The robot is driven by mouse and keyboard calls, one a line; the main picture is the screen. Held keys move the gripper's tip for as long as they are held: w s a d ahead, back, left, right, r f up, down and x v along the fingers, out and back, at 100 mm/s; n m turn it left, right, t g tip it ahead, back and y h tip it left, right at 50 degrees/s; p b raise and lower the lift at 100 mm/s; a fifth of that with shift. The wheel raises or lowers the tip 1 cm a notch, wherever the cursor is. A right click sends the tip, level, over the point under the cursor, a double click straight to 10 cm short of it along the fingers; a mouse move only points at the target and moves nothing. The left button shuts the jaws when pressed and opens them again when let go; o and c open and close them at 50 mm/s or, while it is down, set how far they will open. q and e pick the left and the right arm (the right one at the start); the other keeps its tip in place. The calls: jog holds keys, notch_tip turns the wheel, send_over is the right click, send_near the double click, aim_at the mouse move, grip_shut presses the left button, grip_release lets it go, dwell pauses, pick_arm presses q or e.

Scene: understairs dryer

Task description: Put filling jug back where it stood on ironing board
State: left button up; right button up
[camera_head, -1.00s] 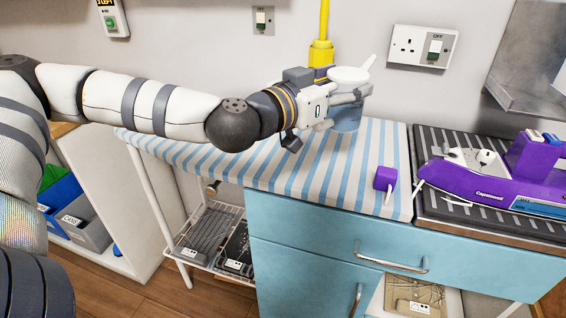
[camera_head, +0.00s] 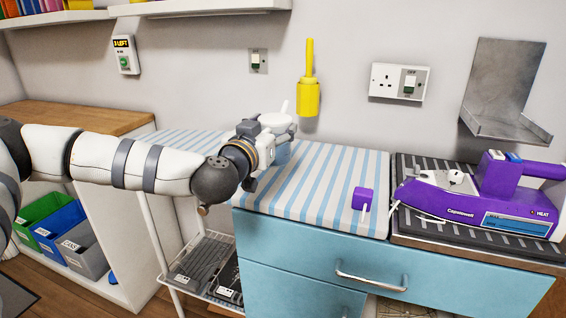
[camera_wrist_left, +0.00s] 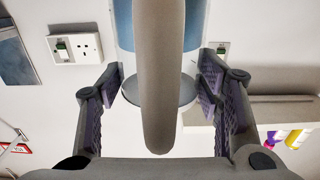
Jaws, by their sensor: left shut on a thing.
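The filling jug has a pale lid (camera_head: 275,121) and a translucent blue body (camera_head: 283,152). My left gripper (camera_head: 287,131) is shut on it, and the jug looks upright over the back of the striped ironing board (camera_head: 310,185). My gripper and wrist hide part of the jug, and I cannot tell whether its base touches the board. In the left wrist view the grey jug handle (camera_wrist_left: 160,80) runs between the two fingers, with the blue body (camera_wrist_left: 124,25) behind it. My right gripper is not in view.
A purple block (camera_head: 362,199) lies on the board's right part. A purple iron (camera_head: 460,205) rests on a dark ribbed mat to the right. A yellow holder (camera_head: 308,98) hangs on the wall behind the jug. The board's middle is clear.

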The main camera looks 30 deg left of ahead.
aim_at(278, 151)
pick_arm(q)
jog(key=w+f, duration=0.2)
jog(key=shift+a+f+b, duration=0.2)
jog(key=shift+f+b, duration=0.1)
jog(key=f, duration=0.1)
jog(key=f+b, duration=0.1)
jog(key=f, duration=0.2)
jog(key=shift+w+a, duration=0.1)
jog(key=shift+w, duration=0.25)
jog(key=shift+r, duration=0.25)
jog(key=shift+f, duration=0.15)
jog(key=o, duration=1.4)
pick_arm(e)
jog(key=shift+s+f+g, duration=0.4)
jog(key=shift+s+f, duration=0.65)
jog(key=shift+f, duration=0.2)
